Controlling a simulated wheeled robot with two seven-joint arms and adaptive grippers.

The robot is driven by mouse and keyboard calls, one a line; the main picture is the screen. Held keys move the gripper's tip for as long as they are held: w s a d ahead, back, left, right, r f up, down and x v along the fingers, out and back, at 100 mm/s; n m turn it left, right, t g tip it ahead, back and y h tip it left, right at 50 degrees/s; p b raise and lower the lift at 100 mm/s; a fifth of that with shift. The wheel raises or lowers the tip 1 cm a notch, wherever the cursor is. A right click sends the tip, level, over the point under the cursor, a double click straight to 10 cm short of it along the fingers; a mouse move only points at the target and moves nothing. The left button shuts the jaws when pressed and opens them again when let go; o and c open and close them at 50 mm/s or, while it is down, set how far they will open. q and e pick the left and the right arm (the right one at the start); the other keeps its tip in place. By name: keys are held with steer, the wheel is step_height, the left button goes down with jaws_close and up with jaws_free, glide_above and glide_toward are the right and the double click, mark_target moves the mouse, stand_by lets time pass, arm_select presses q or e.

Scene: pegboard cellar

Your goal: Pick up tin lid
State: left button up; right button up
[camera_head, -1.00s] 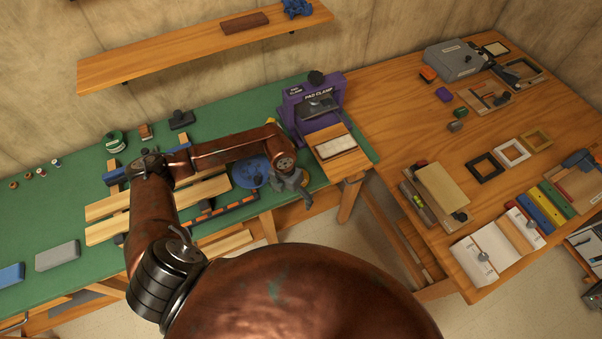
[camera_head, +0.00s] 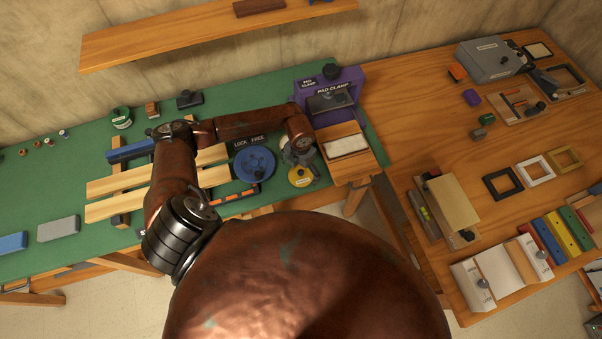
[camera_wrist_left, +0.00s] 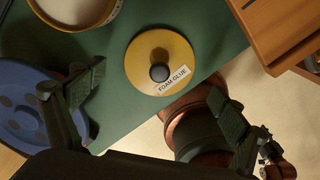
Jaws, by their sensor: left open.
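The tin lid is a flat yellow disc with a black knob and a "FOAM GLUE" label. It lies on the green bench top near the front edge in the head view (camera_head: 301,177), and in the wrist view it shows whole (camera_wrist_left: 143,49). My left gripper (camera_head: 297,153) is open and empty just behind the lid in the head view. In the left wrist view its two fingers (camera_wrist_left: 157,85) stand wide apart, with the lid showing between and beyond them, apart from it. An open round tin with a yellow rim (camera_wrist_left: 112,12) and pale contents stands beside the lid. My right gripper is out of view.
A blue round plate (camera_head: 254,163) lies left of the lid. The purple pad clamp (camera_head: 305,95) stands behind, and a wooden block with a white pad (camera_head: 348,145) is to the right. Light wooden slats (camera_head: 130,205) lie left. The bench edge is close in front.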

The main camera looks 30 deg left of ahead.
mark_target(299, 176)
arm_select(q)
step_height(299, 176, down, 2)
steer(key=shift+s+a+f, duration=0.1)
steer(key=shift+s+f, duration=0.05)
steer(key=shift+f, duration=0.1)
steer(key=c, duration=1.2)
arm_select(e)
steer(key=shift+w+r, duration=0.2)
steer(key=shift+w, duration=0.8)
